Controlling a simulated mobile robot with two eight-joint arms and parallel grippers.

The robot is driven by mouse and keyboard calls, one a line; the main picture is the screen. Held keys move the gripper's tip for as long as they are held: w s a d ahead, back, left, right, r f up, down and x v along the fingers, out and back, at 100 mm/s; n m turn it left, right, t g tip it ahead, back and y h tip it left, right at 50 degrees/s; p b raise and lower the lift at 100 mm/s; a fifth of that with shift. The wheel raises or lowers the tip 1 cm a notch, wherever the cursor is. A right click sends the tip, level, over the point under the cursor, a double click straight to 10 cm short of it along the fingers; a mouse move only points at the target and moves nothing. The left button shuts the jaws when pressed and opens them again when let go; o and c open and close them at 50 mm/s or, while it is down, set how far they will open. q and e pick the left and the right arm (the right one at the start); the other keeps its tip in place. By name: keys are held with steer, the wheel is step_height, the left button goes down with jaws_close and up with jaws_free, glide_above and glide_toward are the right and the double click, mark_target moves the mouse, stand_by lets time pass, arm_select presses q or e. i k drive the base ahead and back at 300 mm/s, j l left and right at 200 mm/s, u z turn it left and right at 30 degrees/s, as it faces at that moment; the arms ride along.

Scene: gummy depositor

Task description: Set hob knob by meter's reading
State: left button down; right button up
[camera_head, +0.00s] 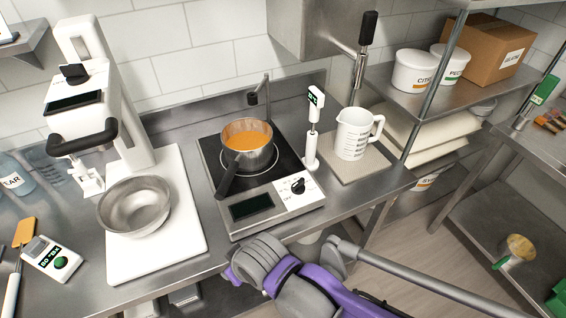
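The hob (265,180) has a dark glass top and a white control panel with a black knob (298,186). The dark display (250,207) on its front shows no reading I can make out. A pot (247,140) of orange liquid stands on the hob, its handle toward the front left. A white upright meter (313,132) with a small dark green-edged display stands right of the pot; its reading is too small to read. A purple and grey arm of mine, likely the right (262,263), is in front of the counter, apart from the knob; its fingers cannot be made out. My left gripper is not in view.
A measuring jug (354,134) stands right of the hob. A white depositor-like machine (95,100) holds a steel bowl (135,207) on its base at left. A handheld °Bx meter (51,258) lies at far left. Shelving (440,98) with tubs closes off the right.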

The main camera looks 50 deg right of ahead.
mark_target(298, 187)
steer(key=z, duration=1.45)
